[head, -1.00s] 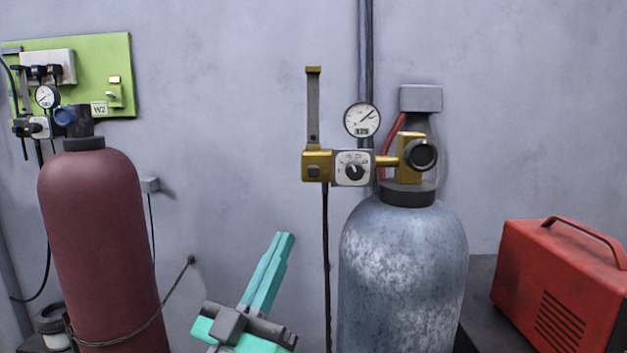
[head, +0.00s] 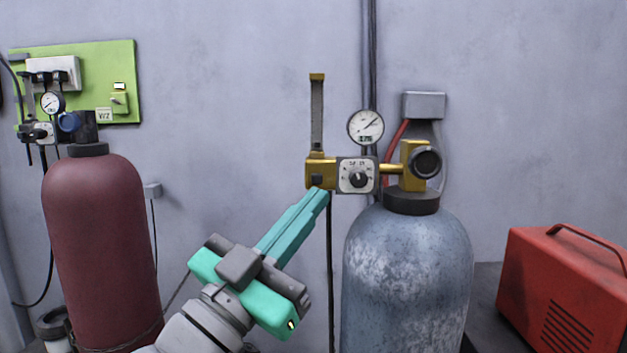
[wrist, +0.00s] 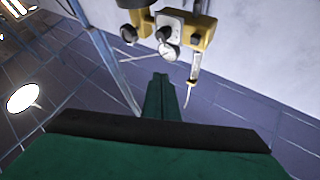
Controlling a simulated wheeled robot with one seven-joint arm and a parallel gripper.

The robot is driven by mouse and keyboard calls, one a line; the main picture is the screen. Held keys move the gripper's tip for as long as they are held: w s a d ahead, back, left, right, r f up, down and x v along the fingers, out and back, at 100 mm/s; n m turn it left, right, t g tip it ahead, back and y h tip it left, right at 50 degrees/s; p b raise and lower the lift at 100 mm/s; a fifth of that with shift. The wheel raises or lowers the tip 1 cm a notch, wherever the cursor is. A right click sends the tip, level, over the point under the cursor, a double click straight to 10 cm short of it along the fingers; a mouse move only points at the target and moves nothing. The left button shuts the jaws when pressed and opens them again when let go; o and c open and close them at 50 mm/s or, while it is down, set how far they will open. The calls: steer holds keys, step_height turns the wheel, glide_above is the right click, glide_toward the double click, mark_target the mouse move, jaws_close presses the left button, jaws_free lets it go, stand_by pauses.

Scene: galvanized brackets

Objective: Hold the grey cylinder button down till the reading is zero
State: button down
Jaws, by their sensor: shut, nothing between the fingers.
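The grey cylinder (head: 407,275) stands upright right of centre in the head view. In the wrist view the tips (wrist: 159,78) appear apart from the regulator's button (wrist: 195,40); contact is not visible.
A dark red cylinder (head: 100,240) with its own gauge (head: 51,103) stands at the left, near a green wall panel (head: 122,65). A red machine (head: 560,285) sits at the right. A vertical tube (head: 317,115) rises above the button block. A hose hangs below it.

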mark_target(317, 179)
steer(key=w, duration=0.8)
steer(key=shift+w, duration=0.2)
steer(key=shift+w+d, duration=0.1)
steer(key=shift+w, duration=0.05)
stand_by(0.3)
steer(key=shift+d, duration=0.1)
stand_by(0.4)
stand_by(0.5)
stand_by(0.5)
